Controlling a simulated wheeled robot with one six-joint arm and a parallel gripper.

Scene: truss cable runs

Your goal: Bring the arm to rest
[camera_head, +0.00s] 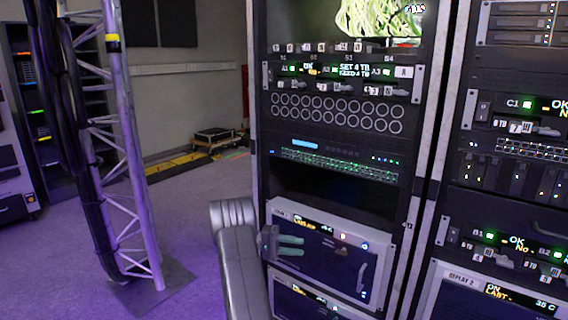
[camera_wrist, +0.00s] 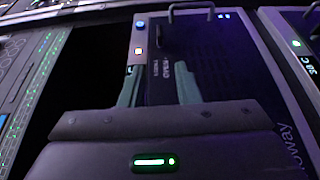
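My arm (camera_head: 240,265) rises from the bottom of the head view, bends at the top and reaches to the right. My gripper (camera_head: 301,246) has two teal fingers, one above the other, in front of a dark rack unit with a light frame (camera_head: 382,268). In the wrist view my gripper (camera_wrist: 158,82) shows its fingers apart, with only the unit's dark face seen between them. It looks open and empty. I cannot tell whether the fingertips touch the unit.
A tall equipment rack (camera_head: 258,120) stands right in front of me, with a second rack at the right. The unit has a protruding handle (camera_head: 362,277). A truss tower with black cables (camera_head: 128,150) stands at the left. Purple-lit floor (camera_head: 190,215) is open between tower and rack.

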